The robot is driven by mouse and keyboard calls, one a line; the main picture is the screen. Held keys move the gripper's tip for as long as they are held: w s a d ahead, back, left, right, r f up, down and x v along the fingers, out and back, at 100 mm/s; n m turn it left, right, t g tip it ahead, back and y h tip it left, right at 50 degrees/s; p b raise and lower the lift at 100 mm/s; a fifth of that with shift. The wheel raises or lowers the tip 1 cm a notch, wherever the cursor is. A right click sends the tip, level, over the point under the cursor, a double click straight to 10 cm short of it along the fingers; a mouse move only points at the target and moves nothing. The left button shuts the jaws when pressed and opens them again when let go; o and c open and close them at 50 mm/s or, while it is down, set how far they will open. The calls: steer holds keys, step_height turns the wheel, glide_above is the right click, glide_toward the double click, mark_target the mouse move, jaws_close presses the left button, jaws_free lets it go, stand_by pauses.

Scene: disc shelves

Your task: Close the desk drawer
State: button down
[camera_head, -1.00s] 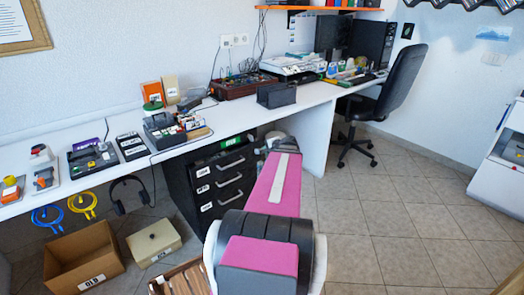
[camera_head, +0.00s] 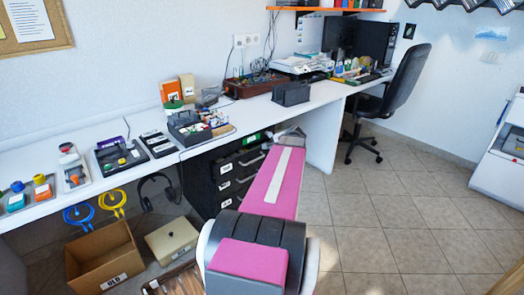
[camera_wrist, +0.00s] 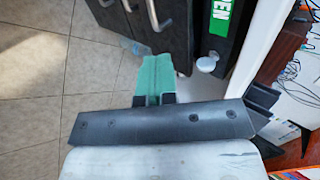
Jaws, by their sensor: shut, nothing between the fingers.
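A black drawer unit (camera_head: 226,187) stands under the white desk, with several dark fronts and metal handles. My arm hides its right part. A green label (camera_head: 254,138) shows near its top, just under the desktop. In the wrist view the label (camera_wrist: 220,17) ends in "EN", beside the dark drawer fronts (camera_wrist: 178,35) and a handle (camera_wrist: 160,15). I cannot tell how far any drawer stands out. My gripper (camera_head: 291,131) is near the desk's underside. Its green fingers (camera_wrist: 153,75) are together and empty, close to the drawer fronts; contact is unclear.
The white desktop (camera_head: 240,125) carries trays, boxes and electronics. A cardboard box (camera_head: 103,260) and a beige box (camera_head: 170,241) sit on the floor to the left. A black office chair (camera_head: 402,90) stands at the back right. The tiled floor at right is clear.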

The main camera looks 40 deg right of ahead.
mark_target(256, 151)
steer(key=x, duration=0.4)
steer(key=w+r+x, duration=0.1)
steer(key=x, duration=0.6)
steer(key=shift+w+a+r, duration=0.1)
steer(key=shift+w, duration=0.75)
steer(key=shift+w+a, duration=0.2)
steer(key=shift+w, duration=2.2)
